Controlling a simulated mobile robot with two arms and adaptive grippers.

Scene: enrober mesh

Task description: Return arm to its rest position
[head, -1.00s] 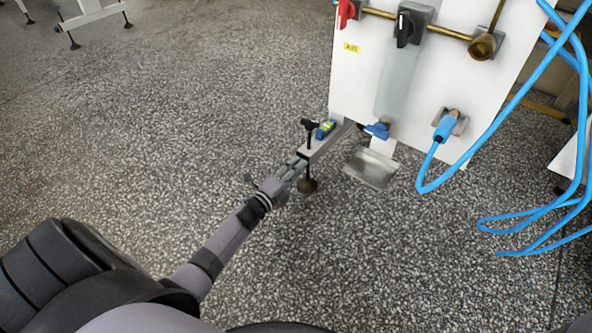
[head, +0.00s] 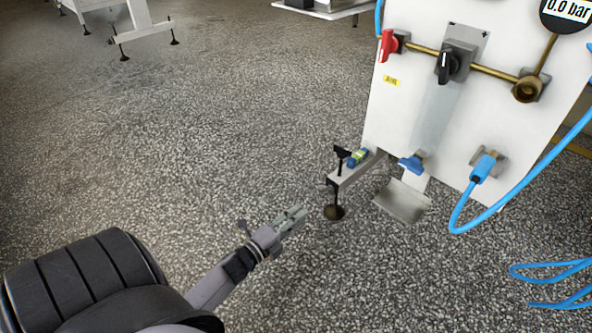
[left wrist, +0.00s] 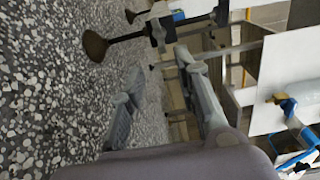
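My left arm comes in from the lower left of the head view. Its left gripper (head: 291,219) is over the speckled floor, apart from the white panel stand and its foot bracket. In the left wrist view the two fingers of the left gripper (left wrist: 165,95) stand apart with nothing between them, so it is open and empty. My right gripper does not show in either view.
The white panel (head: 395,125) at right carries a red-handled valve (head: 388,46), a black-handled valve (head: 445,64) and a gauge (head: 568,10). A bracket (head: 355,172) juts from its base. Blue hose (head: 458,212) loops at right.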

